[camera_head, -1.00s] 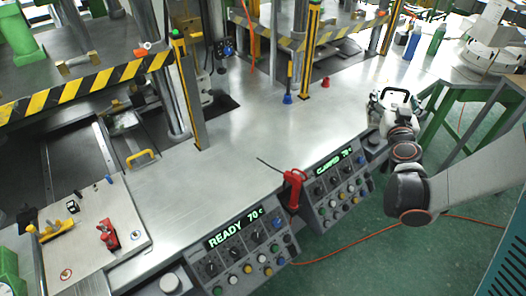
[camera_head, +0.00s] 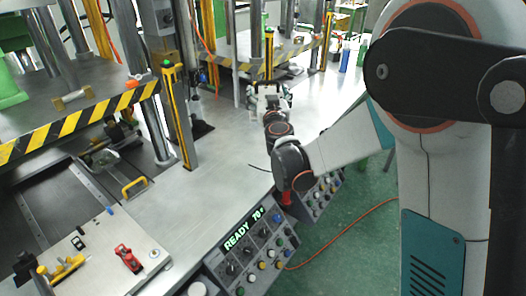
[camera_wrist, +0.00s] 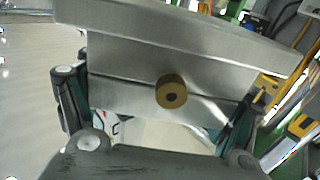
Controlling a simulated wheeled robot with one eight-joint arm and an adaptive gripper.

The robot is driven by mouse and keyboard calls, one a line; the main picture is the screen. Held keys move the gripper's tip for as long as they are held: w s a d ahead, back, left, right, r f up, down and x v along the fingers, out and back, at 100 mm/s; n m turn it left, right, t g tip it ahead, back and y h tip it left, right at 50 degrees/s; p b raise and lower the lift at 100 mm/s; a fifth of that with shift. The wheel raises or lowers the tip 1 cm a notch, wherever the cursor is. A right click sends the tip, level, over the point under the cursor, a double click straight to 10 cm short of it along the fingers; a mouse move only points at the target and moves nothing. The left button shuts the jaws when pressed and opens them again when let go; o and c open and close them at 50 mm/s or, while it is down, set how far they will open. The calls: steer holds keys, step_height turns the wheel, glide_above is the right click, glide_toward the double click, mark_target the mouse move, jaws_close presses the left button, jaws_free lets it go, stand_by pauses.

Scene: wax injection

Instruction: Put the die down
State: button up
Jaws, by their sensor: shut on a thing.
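The die (camera_wrist: 190,65) fills the upper middle of the wrist view as a silver metal block with a round brass bushing (camera_wrist: 171,93) on the side facing the camera. My gripper (camera_head: 268,98) is shut on it, with one finger on each side in the wrist view. In the head view my gripper is over the far part of the steel worktop (camera_head: 225,150), in front of the rear press. There the die is mostly hidden by my gripper and wrist. Whether the die touches the worktop cannot be told.
A yellow-edged post (camera_head: 180,115) stands left of my gripper. A striped press plate (camera_head: 80,120) is at left. A control panel reading READY 70 (camera_head: 245,235) lines the front edge. A red-handled tool (camera_head: 128,258) lies on a plate at lower left. The middle worktop is clear.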

steer(key=a+r, duration=0.2)
steer(key=a, duration=0.6)
step_height(320, 180, down, 19)
steer(key=b, duration=0.6)
steer(key=shift+w+d+f+y+b, duration=0.2)
steer(key=shift+w+y+b, duration=0.1)
steer(key=shift+w+b, duration=0.1)
steer(key=shift+f+b, duration=0.3)
steer(key=shift+b, duration=0.1)
steer(key=shift+f, duration=0.3)
steer(key=o, duration=1.9)
steer(key=shift+s, duration=0.1)
steer(key=shift+o, duration=0.2)
steer(key=shift+r, duration=0.1)
